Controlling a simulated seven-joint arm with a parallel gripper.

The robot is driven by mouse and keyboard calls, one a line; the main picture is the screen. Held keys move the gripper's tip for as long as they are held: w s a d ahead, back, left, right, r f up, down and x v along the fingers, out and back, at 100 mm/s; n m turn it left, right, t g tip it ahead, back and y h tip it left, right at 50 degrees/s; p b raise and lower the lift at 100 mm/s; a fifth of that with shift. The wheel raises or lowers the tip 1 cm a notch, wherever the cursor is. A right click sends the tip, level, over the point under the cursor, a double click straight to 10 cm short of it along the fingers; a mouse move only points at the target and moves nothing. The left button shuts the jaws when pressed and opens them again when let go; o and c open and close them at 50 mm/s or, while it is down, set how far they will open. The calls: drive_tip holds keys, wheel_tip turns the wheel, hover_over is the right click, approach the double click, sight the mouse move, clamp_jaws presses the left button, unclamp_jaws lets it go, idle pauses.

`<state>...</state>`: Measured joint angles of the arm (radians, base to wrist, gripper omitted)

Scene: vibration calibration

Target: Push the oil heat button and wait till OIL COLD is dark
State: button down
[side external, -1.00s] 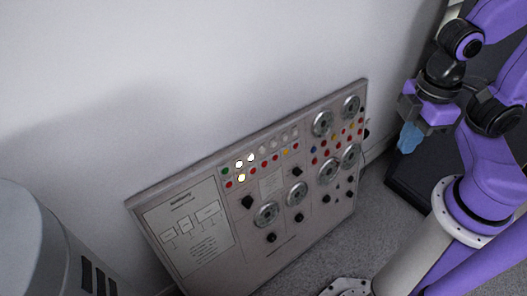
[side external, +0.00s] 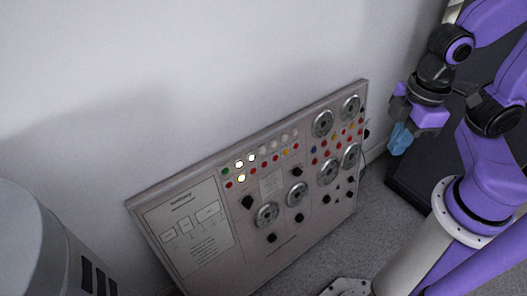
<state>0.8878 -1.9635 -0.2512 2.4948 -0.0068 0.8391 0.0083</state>
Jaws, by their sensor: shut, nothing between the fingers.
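The control panel (side external: 250,225) leans against the wall, with rows of small coloured buttons and lamps near its top. Three lamps glow white-yellow: two side by side in the upper row (side external: 245,161) and one below them (side external: 241,178). Other lamps in the upper row are pale and unlit. The labels are too small to read, so I cannot tell which is OIL COLD or which button is oil heat. My gripper (side external: 400,140), with blue fingers, is shut and empty. It is right of the panel's right edge, apart from it.
Round metal dials (side external: 267,215) and black knobs (side external: 271,238) stick out from the panel. A grey rounded body (side external: 35,245) stands at the lower left. A dark cabinet (side external: 410,180) is behind my arm. Carpeted floor (side external: 370,225) lies between panel and arm.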

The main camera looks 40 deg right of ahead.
sight(263, 151)
drive_tip(key=w+a+f+m+t+y, duration=0.2)
drive_tip(key=w+a+f, duration=0.2)
drive_tip(key=w+f, duration=0.55)
drive_tip(key=w+a+f+m+t+y, duration=0.2)
drive_tip(key=w+a+f+m+y, duration=0.15)
drive_tip(key=w+f, duration=0.65)
drive_tip(key=w+d+f+m+t+y, duration=0.1)
drive_tip(key=w+d+f+m+t, duration=0.1)
drive_tip(key=f, duration=0.5)
drive_tip(key=shift+w+d+f+m+t, duration=0.15)
drive_tip(key=shift+w+d+m+t, duration=0.2)
drive_tip(key=shift+w+d+t, duration=0.35)
drive_tip(key=shift+w+a, duration=0.1)
drive_tip(key=shift+w, duration=0.1)
drive_tip(key=w+f, duration=0.1)
drive_tip(key=w, duration=0.7)
drive_tip(key=shift+w+f, duration=0.15)
drive_tip(key=shift+f, duration=0.25)
drive_tip(key=shift+w, duration=0.2)
idle(0.5)
drive_tip(key=shift+w, duration=0.2)
